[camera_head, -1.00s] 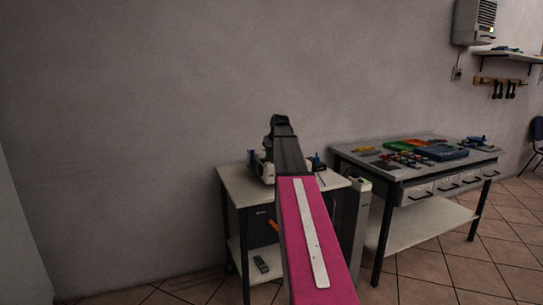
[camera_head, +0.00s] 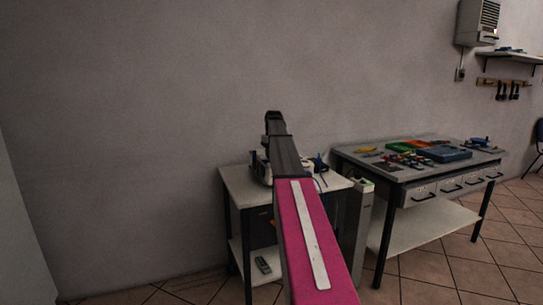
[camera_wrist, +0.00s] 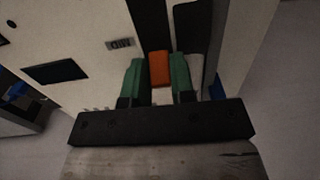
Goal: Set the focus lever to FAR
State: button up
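In the wrist view an orange lever-like piece (camera_wrist: 159,68) shows between the green fingertips of my gripper (camera_wrist: 160,76). The fingertips are apart, close on both sides of it; I cannot tell whether they touch it. Behind is a white housing (camera_wrist: 85,32) with a dark slot and a small label plate (camera_wrist: 121,43), its lettering too small to read surely. In the head view my arm hides most of the white device (camera_head: 262,170) on the small table, and my gripper's fingers are hidden.
The small white table (camera_head: 237,185) stands against the wall, with a dark remote (camera_head: 262,265) on its lower shelf. A grey bin (camera_head: 358,225) stands close to its right. Beyond is a workbench (camera_head: 350,153) with coloured parts and a blue tray (camera_head: 445,153).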

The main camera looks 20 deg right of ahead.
jog(key=o, duration=0.3)
notch_tip(320, 180, up, 11)
jog(key=shift+d, duration=0.4)
jog(key=shift+f, duration=0.15)
